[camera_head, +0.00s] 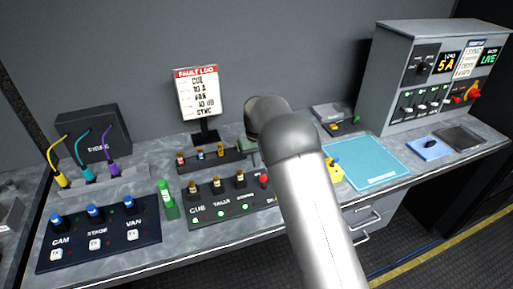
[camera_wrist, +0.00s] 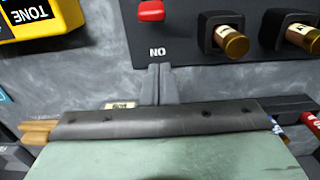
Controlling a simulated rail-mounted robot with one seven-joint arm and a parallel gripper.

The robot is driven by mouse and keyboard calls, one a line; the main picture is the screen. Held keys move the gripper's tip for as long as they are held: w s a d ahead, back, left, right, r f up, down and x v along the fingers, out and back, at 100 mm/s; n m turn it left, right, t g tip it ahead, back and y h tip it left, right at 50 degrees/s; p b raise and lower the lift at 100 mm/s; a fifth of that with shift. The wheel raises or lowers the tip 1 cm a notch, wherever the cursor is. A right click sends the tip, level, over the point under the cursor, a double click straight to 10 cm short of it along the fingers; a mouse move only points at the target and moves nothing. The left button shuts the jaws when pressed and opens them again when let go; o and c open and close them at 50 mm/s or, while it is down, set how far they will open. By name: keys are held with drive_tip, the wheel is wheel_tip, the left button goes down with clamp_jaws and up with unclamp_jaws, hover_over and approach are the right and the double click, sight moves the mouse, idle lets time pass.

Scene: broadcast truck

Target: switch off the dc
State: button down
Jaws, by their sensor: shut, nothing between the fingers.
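The grey power cabinet (camera_head: 385,75) stands at the right end of the bench in the head view. The labels are too small to read, so I cannot tell which control is the dc. My gripper (camera_wrist: 159,78) is shut and empty in the wrist view, over the bench near the black panel. In the head view my arm mostly hides it. It is well left of the cabinet.
The black panel (camera_head: 207,211) carries brass-topped plugs and a red knob (camera_wrist: 151,10). A yellow TONE box (camera_wrist: 38,18) sits close by. A blue mat (camera_head: 368,165) lies between my arm and the cabinet. The fault log sign (camera_head: 198,95) stands behind. A blue tray (camera_head: 429,149) lies before the cabinet.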

sight(264, 181)
wheel_tip(264, 181, down, 2)
drive_tip(key=s, duration=0.1)
drive_tip(key=s+d+r+p, duration=0.1)
drive_tip(key=s, duration=0.1)
drive_tip(key=shift+d+r+p, duration=0.15)
drive_tip(key=shift+p, duration=0.15)
drive_tip(key=shift+s+d, duration=0.1)
drive_tip(key=shift+s, duration=0.15)
